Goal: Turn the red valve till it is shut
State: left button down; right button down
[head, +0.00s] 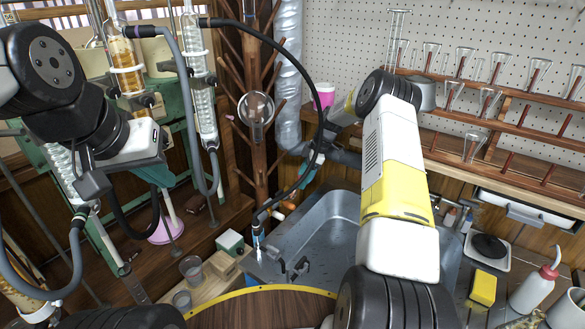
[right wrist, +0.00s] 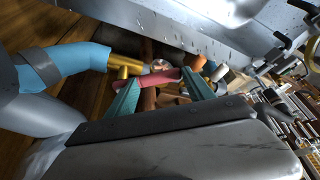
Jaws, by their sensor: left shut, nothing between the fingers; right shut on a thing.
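The red valve handle (right wrist: 158,80) shows in the right wrist view as a pinkish-red bar beside brass fittings (right wrist: 124,66). My right gripper (right wrist: 165,88) has its teal fingers on either side of this handle and is shut on it. My left gripper (head: 92,186) is at the left in the head view, near the glassware rig. It is shut and empty, away from the valve.
A metal sink (head: 318,235) lies below my right arm. A blue hose (right wrist: 75,62) joins the brass fittings. Glass condensers (head: 200,85) stand at the left. A wooden rack (head: 520,130) of flasks is at the right, with a yellow sponge (head: 483,288) below.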

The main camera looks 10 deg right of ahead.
jog(key=shift+d+n, duration=0.2)
jog(key=shift+n, duration=0.1)
jog(key=c, duration=0.6)
grip_release()
jog(key=shift+c, duration=0.2)
jog(key=shift+r, duration=0.1)
jog(key=s+a+r, duration=0.2)
jog(key=s, duration=0.5)
jog(key=s+a+r, duration=0.2)
jog(key=s, duration=0.6)
jog(key=shift+s+r, duration=0.25)
jog(key=shift+r, duration=0.15)
jog(key=shift+c, duration=0.2)
